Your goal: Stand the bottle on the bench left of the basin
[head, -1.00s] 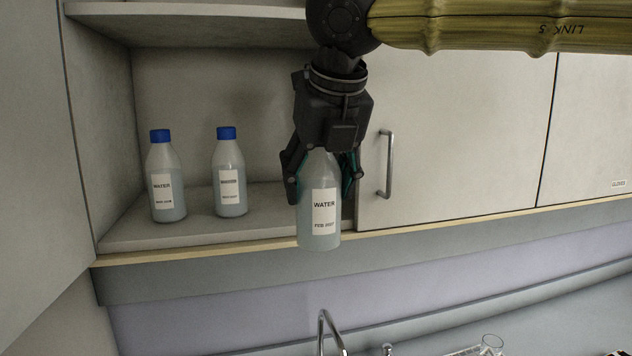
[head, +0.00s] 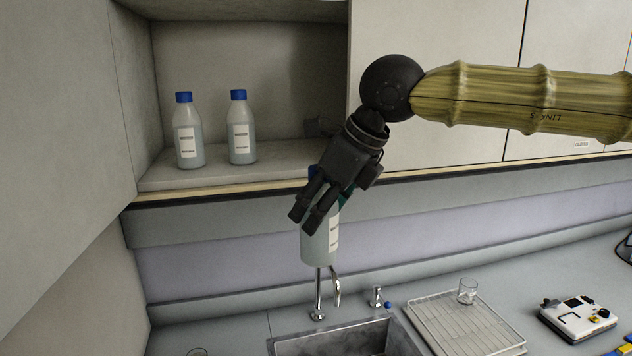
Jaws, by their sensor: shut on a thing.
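My gripper (head: 325,210) is shut on a bottle (head: 319,247) and holds it upright in the air. The bottle is clear plastic with a white label and pale liquid; a bit of its blue cap shows behind the fingers. It hangs below the open cupboard's shelf edge and, in the picture, just above the tap. The metal basin (head: 345,340) is at the bottom, cut off by the frame.
Two blue-capped bottles, one on the left (head: 188,145) and one on the right (head: 241,142), stand on the cupboard shelf (head: 215,175). A tap (head: 319,300) rises behind the basin. Right of it are a wire rack (head: 465,325) with a glass beaker (head: 466,291) and a white device (head: 577,318).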

